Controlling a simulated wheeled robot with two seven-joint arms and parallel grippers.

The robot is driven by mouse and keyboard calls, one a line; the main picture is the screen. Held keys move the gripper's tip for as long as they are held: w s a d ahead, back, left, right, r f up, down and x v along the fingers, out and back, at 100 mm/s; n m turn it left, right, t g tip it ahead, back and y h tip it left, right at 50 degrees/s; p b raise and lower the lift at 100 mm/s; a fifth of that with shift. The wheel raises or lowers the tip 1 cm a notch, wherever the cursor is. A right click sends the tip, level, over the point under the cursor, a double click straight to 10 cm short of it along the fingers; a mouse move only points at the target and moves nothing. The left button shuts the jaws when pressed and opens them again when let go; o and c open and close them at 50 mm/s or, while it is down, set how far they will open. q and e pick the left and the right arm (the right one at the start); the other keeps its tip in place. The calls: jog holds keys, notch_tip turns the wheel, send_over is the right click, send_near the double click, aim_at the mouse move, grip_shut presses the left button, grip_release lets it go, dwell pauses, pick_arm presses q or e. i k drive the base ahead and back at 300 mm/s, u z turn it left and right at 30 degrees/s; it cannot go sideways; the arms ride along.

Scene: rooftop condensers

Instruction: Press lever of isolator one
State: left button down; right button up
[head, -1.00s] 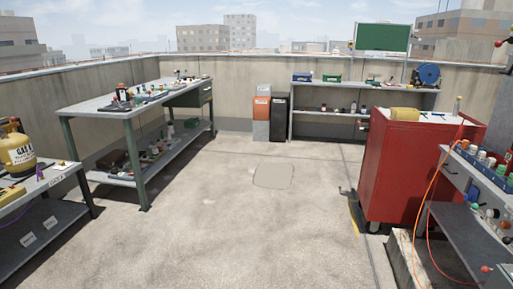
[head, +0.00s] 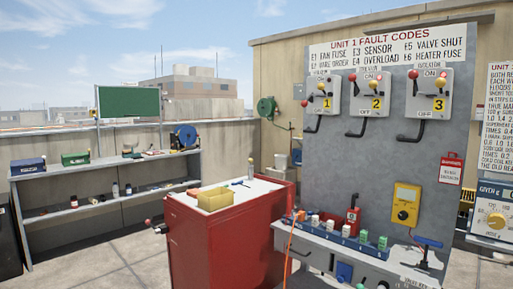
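Isolator one (head: 328,92) is a light grey box with a yellow number 1 tag, at the left of a row of three on the upper grey panel. A small red ball (head: 304,103) shows at its left edge, lower than the red balls beside the other two boxes. Its lever is too small to make out clearly. Isolator two (head: 374,95) and isolator three (head: 430,93) hang to its right with tags 2 and 3. Neither of my grippers is in view.
A red cabinet (head: 225,236) with a yellow bin (head: 215,199) on top stands left of the panel. A bench (head: 345,252) with bottles and a blue rack runs below the panel. A yellow meter (head: 405,204) hangs on the panel. Floor is free at the left.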

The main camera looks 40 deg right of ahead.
aim_at(304, 104)
jog(key=z, duration=1.05)
jog(key=i, duration=1.35)
jog(key=z, duration=1.3)
